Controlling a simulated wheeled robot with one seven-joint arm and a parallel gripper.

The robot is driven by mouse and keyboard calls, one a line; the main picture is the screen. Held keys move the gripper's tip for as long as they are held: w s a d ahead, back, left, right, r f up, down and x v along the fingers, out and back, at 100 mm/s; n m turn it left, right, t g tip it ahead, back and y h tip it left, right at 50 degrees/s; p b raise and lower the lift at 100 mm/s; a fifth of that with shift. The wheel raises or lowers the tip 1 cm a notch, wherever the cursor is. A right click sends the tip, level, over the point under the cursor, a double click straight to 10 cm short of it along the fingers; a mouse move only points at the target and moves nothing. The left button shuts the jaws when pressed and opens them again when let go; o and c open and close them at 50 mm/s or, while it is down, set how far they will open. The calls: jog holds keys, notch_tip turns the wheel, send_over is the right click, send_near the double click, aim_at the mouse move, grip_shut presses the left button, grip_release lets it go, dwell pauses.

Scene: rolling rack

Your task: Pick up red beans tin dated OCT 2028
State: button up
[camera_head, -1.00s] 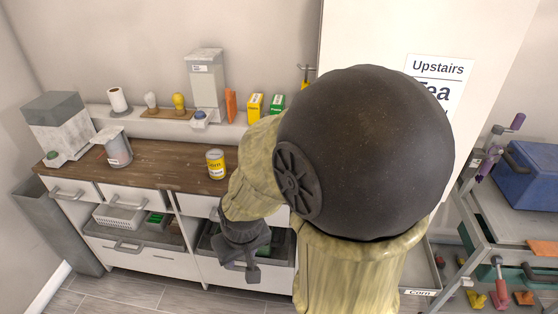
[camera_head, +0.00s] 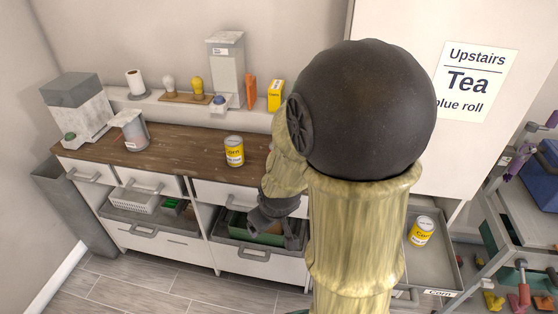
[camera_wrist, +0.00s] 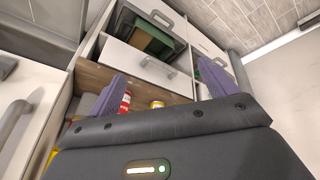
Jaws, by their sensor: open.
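A red item with a white band (camera_wrist: 126,101), perhaps a tin, shows between my fingers in the wrist view, near the left one. Its print and date are too small to read. In the head view no red tin shows; my arm hides part of the counter. A yellow corn tin (camera_head: 234,151) stands upright on the wooden counter, and a yellow tin (camera_wrist: 157,104) shows beside the red item in the wrist view. My gripper (camera_wrist: 164,84) is open, its purple fingers apart with nothing held. In the head view my gripper (camera_head: 280,225) hangs low before the open drawer.
Another corn tin (camera_head: 421,231) sits in a grey tray (camera_head: 442,268) at right. Open drawers (camera_head: 232,229) project below the wooden counter (camera_head: 185,146). A rolling rack (camera_head: 492,205) stands at the far right. Floor is clear at front left.

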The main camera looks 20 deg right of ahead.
jog(key=w+d+f+n+t+b, duration=0.3)
jog(key=w+d+n+t+b, duration=0.2)
jog(key=n, duration=1.1)
jog(key=w+d+f+n+t+b, duration=0.4)
jog(key=w+d+n+t+b, duration=0.2)
jog(key=n, duration=1)
jog(key=w+d+t, duration=0.2)
jog(key=w+d, duration=0.2)
jog(key=w, duration=0.1)
jog(key=shift+d+f+n+t, duration=0.2)
jog(key=shift+d+n+t, duration=0.1)
jog(key=shift+d+n, duration=0.1)
jog(key=shift+w, duration=0.15)
